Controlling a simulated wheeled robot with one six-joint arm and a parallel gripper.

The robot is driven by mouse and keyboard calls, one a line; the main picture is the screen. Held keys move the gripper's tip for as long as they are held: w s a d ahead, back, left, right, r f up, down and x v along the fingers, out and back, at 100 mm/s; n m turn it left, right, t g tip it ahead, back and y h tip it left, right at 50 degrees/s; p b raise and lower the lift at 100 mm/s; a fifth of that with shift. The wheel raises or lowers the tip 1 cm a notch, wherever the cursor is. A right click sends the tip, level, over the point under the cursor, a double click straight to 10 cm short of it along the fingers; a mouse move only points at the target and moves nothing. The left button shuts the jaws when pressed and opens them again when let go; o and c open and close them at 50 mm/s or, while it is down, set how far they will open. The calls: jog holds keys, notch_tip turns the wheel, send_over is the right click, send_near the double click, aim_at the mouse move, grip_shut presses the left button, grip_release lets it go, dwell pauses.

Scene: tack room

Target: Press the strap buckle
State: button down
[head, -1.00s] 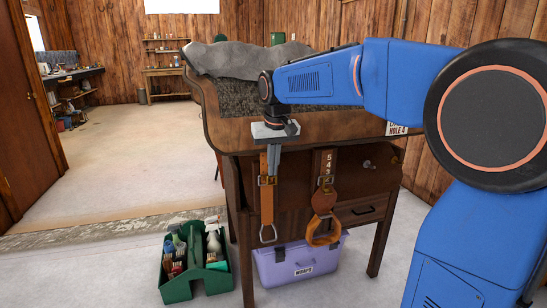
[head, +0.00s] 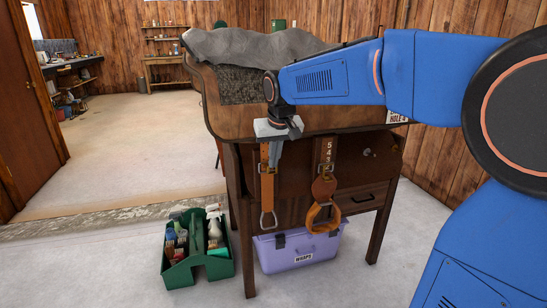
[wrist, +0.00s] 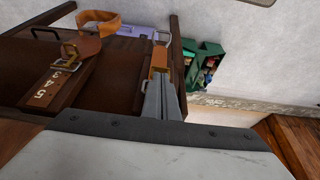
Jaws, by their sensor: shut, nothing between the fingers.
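Two brown leather straps hang from the front of a wooden stand. The left strap (head: 267,205) has a metal buckle in its upper part, partly behind my gripper, and a metal ring at its lower end. The right strap (head: 325,150) carries numbers and a brass buckle (head: 325,168), also in the wrist view (wrist: 68,58). My gripper (head: 273,166) is shut and empty, pointing down beside the left strap's upper part. In the wrist view my fingers (wrist: 164,98) overlap the left strap (wrist: 159,60) and hide part of it. I cannot tell whether they touch it.
A looped orange-brown strap (head: 322,218) hangs below the right buckle. A lilac box (head: 297,262) stands under the stand (head: 375,225), and a green tote (head: 197,275) with grooming items stands left of it. A grey cloth lies on top. Open floor lies to the left.

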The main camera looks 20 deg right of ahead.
jog(key=shift+s+f+t, duration=0.55)
jog(key=shift+f+t, duration=0.3)
jog(key=shift+t, duration=0.35)
notch_tip(320, 180, down, 6)
jog(key=shift+s+r+t, duration=0.1)
jog(key=shift+t, duration=0.9)
jog(key=shift+r, duration=0.75)
